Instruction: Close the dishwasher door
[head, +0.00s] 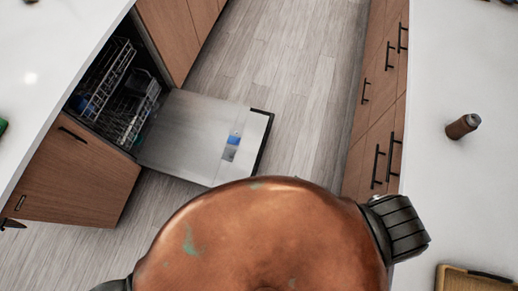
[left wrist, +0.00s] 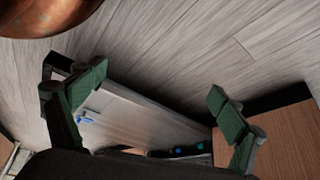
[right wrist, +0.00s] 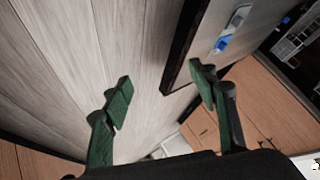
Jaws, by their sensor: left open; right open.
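The dishwasher door (head: 190,130) hangs open, lowered out over the floor, with its grey inner side up and a blue-and-white dispenser patch near its dark free edge. The dishwasher's racks (head: 125,100) show inside the opening. Neither gripper shows in the head view. In the left wrist view my left gripper (left wrist: 157,95) is open and empty, with the door (left wrist: 145,118) seen beyond its green-tipped fingers. In the right wrist view my right gripper (right wrist: 160,86) is open and empty; the door (right wrist: 207,45) and its dark edge lie beyond the right finger. Contact with the door cannot be told.
A white counter (head: 45,55) over wooden cabinets (head: 70,175) borders the dishwasher on the left. Another counter (head: 455,70) with dark-handled drawers stands on the right, bearing a brown bottle (head: 462,126) and a wooden board (head: 465,280). The plank floor (head: 280,60) between them is clear.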

